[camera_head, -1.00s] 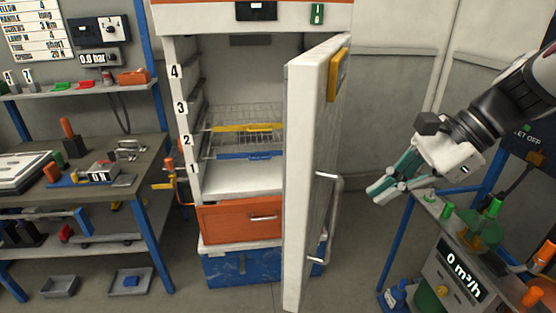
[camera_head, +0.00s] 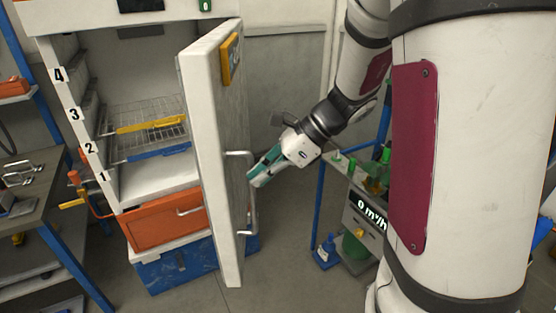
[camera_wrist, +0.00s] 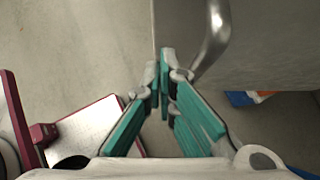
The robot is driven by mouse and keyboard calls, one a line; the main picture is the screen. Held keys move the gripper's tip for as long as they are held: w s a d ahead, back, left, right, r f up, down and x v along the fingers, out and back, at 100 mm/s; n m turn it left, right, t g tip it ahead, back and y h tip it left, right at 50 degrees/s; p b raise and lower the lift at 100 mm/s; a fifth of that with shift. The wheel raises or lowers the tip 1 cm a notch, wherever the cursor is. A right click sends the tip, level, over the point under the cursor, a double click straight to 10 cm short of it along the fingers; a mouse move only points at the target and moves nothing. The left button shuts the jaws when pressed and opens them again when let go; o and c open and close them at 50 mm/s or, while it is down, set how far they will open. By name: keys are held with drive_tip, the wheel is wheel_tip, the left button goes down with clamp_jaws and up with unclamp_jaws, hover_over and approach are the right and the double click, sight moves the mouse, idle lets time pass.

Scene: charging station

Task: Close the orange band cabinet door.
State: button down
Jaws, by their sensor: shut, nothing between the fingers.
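In the wrist view the fingertips (camera_wrist: 165,55) lie just left of the curved handle (camera_wrist: 215,35) and the grey door surface (camera_wrist: 270,50). I cannot tell if they touch the door.
Inside the cabinet are wire shelves with a yellow strip (camera_head: 151,125) and a blue strip (camera_head: 160,152). An orange drawer (camera_head: 160,220) and blue base (camera_head: 175,265) are below. A workbench (camera_head: 40,200) stands left; a flow-meter cart (camera_head: 365,215) stands right.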

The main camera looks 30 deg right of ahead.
sight(227, 189)
drive_tip(key=shift+w+a+r+p, duration=0.1)
drive_tip(key=shift+w+a, duration=0.15)
drive_tip(key=shift+a, duration=0.3)
drive_tip(key=shift+w+a+f+p, duration=0.15)
drive_tip(key=shift+w+a, duration=0.15)
drive_tip(key=shift+a, duration=0.3)
drive_tip(key=shift+w+a+r+p, duration=0.15)
drive_tip(key=shift+w+a, duration=0.1)
drive_tip(key=shift+a, duration=0.3)
